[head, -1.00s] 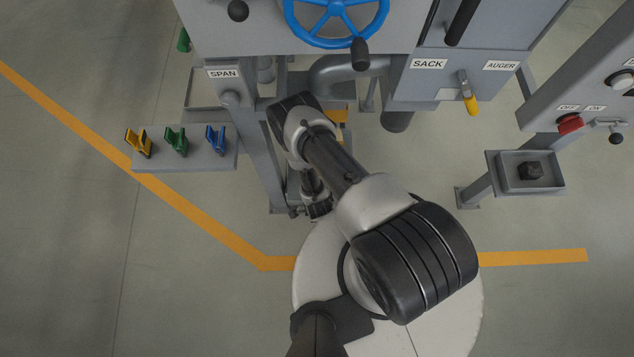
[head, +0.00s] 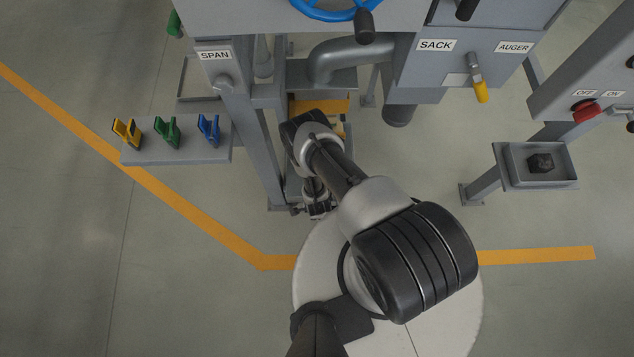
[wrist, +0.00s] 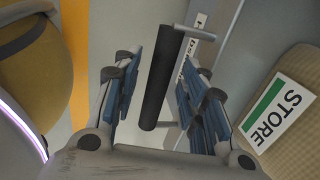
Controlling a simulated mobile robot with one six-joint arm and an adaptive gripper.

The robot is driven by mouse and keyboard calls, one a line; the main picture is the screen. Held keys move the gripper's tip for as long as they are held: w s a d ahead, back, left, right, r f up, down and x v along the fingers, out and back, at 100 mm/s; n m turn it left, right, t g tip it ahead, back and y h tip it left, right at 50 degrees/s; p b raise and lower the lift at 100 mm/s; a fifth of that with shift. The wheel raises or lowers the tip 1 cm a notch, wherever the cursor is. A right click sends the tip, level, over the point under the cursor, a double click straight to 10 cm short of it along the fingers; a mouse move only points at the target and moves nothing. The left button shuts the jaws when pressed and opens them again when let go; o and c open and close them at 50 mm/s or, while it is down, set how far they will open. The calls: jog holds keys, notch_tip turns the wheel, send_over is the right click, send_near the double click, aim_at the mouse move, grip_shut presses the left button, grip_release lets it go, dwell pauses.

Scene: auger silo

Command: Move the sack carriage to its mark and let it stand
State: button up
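In the wrist view my gripper (wrist: 162,105) is open, its two blue-padded fingers on either side of a black handle bar (wrist: 160,75). Gaps show on both sides of the bar. The bar joins a grey metal crosspiece (wrist: 194,32); I take it to be the carriage's handle, but cannot be sure. A tan sack (wrist: 295,150) with a green and white STORE label is at the right. In the head view my gripper (head: 318,208) is low by the silo frame, mostly hidden by my arm. The carriage is not clearly seen there, and its mark cannot be made out.
The SPAN post (head: 245,130) stands left of my arm. A shelf with yellow, green and blue clips (head: 168,132) is at the left. A SACK and AUGER panel (head: 470,65) and a tray with a dark block (head: 540,164) are at the right. An orange line (head: 200,216) crosses open floor.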

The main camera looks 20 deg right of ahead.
grip_shut()
dwell(0.3)
